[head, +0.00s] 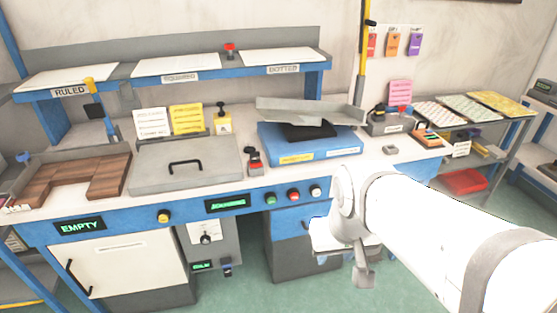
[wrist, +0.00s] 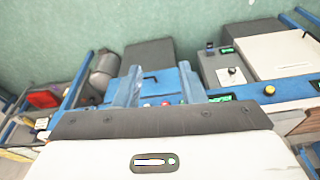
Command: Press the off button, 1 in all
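A row of three round buttons sits on the blue front rail of the workbench: green (head: 270,198), red (head: 293,195) and white (head: 315,191). I cannot read a label marking the off button. My gripper (head: 364,274) is in front of the bench, lower and to the right of these buttons, not touching them. The wrist view shows the bench upside down. There, the two fingers of my gripper (wrist: 158,76) stand apart with nothing held, and the red button (wrist: 165,104) shows between them. The green button is not clear in that view.
A yellow button (head: 163,216) and a green display (head: 228,203) are on the same rail. A red-topped device (head: 254,161) stands on the bench above. A control box (head: 206,238) hangs below. The floor in front is open.

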